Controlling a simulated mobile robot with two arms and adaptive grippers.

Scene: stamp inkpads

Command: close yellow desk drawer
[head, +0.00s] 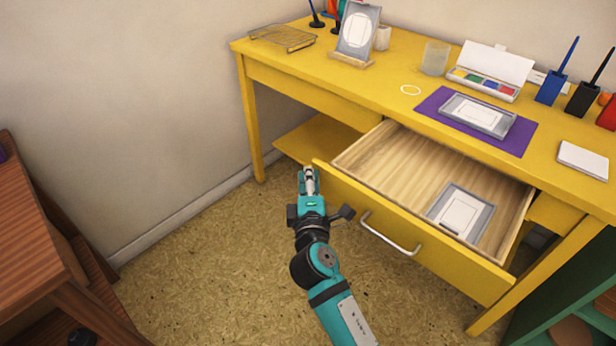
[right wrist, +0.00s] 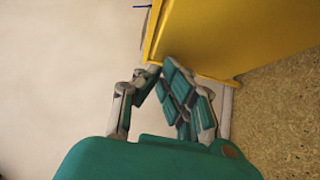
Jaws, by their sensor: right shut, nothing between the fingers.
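The yellow desk (head: 290,80) stands against the wall, and its yellow drawer (head: 440,262) is pulled well out. The drawer has a curved metal handle (head: 390,235) on its front, and a grey framed inkpad (head: 462,212) lies inside on the wooden bottom. My right gripper (head: 309,175) is shut and empty, by the left end of the drawer front. In the right wrist view its fingers (right wrist: 175,85) are close to a yellow panel (right wrist: 240,40); I cannot tell whether they touch it. My left gripper is not in view.
On the desktop are a purple mat (head: 432,103) with a framed inkpad (head: 480,115), a paint box (head: 490,75), a glass (head: 435,58), pen holders (head: 551,87) and a wire tray (head: 282,38). Brown wooden furniture (head: 35,230) stands at left. Carpet (head: 200,270) between is clear.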

